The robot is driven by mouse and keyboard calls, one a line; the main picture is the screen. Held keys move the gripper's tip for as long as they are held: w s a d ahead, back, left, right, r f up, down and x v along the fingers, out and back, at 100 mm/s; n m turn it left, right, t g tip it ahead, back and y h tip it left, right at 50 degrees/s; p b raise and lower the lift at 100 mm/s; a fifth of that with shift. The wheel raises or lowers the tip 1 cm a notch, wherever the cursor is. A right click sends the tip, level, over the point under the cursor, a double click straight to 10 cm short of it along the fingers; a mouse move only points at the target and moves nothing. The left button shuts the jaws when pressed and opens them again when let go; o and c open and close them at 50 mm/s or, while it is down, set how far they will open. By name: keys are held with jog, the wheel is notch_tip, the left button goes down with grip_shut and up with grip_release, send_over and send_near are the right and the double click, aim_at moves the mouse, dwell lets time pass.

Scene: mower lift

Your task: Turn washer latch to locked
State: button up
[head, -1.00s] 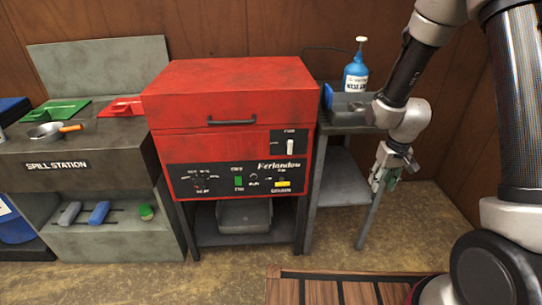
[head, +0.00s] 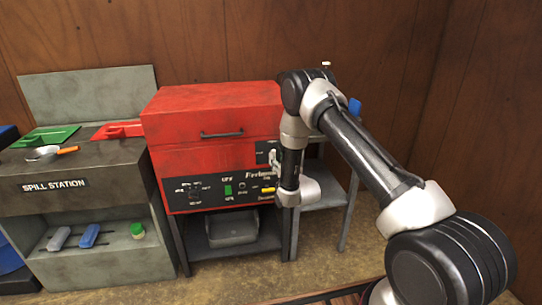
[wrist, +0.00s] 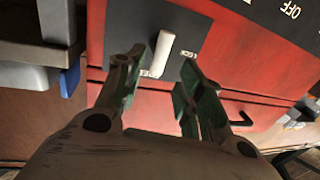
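The red washer (head: 215,150) stands in the middle of the head view. Its latch is a short white lever (wrist: 162,54) on a dark plate (wrist: 195,25), seen clearly in the wrist view. That view is turned, and one label beside the lever seems to read LOCK. My gripper (wrist: 162,66) is open, with its green-padded fingers apart on either side of the lever. Whether they touch it I cannot tell. In the head view the plate (head: 262,153) shows in part, and my arm hides most of the latch.
A spill station (head: 75,200) with green and red lids stands left of the washer. A grey side table (head: 322,192) is right of it, partly behind my arm. The washer's handle (head: 221,134) sticks out from its front.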

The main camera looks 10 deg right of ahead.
aim_at(274, 154)
jog(key=w, duration=0.3)
jog(key=w+a, duration=0.1)
jog(key=w, duration=0.1)
jog(key=shift+w, duration=0.3)
grip_shut()
